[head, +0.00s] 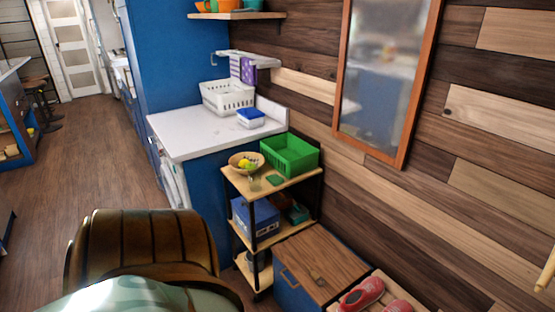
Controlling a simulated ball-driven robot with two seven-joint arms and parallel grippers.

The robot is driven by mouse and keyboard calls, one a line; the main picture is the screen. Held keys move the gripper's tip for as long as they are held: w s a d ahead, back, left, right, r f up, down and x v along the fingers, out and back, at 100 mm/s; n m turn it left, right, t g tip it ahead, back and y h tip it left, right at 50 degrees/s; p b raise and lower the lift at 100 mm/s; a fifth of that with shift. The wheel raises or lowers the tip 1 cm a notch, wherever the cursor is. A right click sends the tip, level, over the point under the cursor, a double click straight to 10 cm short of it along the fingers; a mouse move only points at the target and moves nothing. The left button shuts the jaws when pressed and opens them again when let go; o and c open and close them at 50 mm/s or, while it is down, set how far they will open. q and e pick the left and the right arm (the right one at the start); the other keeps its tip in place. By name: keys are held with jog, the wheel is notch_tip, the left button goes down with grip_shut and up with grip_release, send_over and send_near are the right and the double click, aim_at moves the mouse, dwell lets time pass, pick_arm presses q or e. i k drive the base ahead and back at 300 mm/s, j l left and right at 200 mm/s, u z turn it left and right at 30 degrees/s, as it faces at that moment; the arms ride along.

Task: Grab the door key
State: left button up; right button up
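A small brownish object (317,278) lies flat on the wooden top of a low blue cabinet (322,256) at the lower right. It may be the door key, but it is too small and blurred to be sure. No other thing that looks like a key can be made out. Neither of my grippers is in view.
A shelf cart (281,184) with a green basket (289,156) and a fruit bowl (245,163) stands behind the cabinet. Red shoes (362,293) sit on a rack to its right. A brown chair-like seat (140,245) stands at lower left. Open floor (95,150) lies beyond.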

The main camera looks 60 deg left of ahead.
aim_at(314, 276)
jog(key=u, duration=1.65)
